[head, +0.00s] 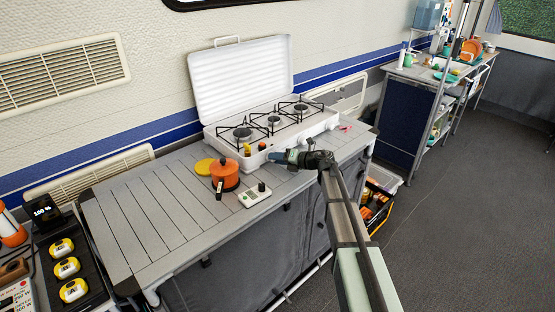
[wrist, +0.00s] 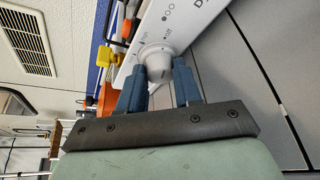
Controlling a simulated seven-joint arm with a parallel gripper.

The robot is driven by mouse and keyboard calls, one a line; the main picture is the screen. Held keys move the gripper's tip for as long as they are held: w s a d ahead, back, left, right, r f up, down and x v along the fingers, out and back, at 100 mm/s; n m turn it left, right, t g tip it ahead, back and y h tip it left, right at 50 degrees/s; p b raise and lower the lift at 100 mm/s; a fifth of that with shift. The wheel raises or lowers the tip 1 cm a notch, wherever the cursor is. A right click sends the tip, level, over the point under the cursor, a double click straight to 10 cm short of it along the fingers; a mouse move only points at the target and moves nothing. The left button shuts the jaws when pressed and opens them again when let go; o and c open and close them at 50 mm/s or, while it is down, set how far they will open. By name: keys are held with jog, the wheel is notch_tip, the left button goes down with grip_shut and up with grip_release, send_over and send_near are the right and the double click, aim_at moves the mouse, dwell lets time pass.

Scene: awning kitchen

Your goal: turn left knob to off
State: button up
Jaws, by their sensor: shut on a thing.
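The white stove (head: 300,133) stands on the slatted counter with its lid raised. My gripper (head: 272,156) is at the stove's front face, reaching in from the right. In the wrist view, a round white knob (wrist: 156,60) sits between the two blue fingers of my gripper (wrist: 158,76). The fingers are shut on the knob, one on each side. Printed marks and dots show on the white panel (wrist: 190,14) beside it. In the head view my gripper hides this knob, and I cannot read its setting.
An orange pot (head: 226,178) and a yellow disc (head: 204,166) are on the counter left of my gripper. A small white device (head: 254,195) lies in front of the stove. The counter's left part (head: 130,215) is clear. The raised lid (head: 240,78) stands behind the burners.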

jog(key=shift+m, duration=0.3)
dwell(0.4)
jog(key=o, duration=1)
jog(key=shift+o, duration=0.2)
